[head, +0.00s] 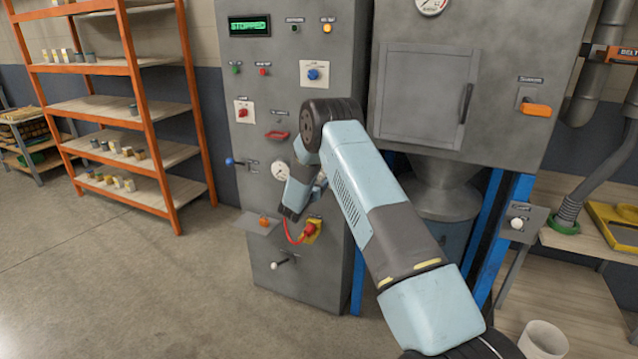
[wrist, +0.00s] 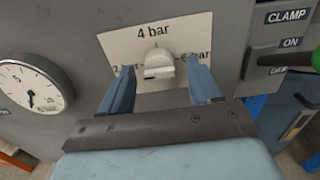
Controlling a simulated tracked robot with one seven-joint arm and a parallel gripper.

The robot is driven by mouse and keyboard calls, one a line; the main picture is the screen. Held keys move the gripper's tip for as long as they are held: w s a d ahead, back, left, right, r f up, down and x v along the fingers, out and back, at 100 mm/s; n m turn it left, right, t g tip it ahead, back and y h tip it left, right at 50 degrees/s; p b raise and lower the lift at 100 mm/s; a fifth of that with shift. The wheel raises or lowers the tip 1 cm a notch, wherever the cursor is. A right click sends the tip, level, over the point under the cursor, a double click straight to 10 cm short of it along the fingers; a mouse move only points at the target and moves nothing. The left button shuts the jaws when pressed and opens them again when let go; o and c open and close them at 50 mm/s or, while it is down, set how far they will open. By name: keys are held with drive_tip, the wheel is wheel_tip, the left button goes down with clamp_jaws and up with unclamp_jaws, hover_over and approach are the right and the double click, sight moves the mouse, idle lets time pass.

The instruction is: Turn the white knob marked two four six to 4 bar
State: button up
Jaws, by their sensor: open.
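The white knob (wrist: 160,66) sits on a white plate (wrist: 185,30) in the wrist view. The plate reads 4 bar above the knob, with 2 bar to the left and 6 bar to the right, both partly hidden by my fingers. My gripper (wrist: 160,82) is open, with one blue finger on each side of the knob and a gap to it on both sides. A short dark mark shows between the knob and the 4 bar label; I cannot tell for sure where the knob points. In the head view my arm hides the knob.
A round gauge (wrist: 32,86) is left of the plate; it also shows in the head view (head: 280,171). A clamp switch (wrist: 278,60) with a green-ended lever is close on the right. A red knob on a yellow plate (head: 311,231) is lower on the grey cabinet (head: 258,90).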

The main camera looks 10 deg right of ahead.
drive_tip(key=shift+w+d, duration=0.1)
drive_tip(key=shift+w, duration=0.05)
drive_tip(key=c, duration=1)
drive_tip(key=shift+d, duration=0.2)
drive_tip(key=shift+c, duration=0.2)
drive_tip(key=shift+a, duration=0.1)
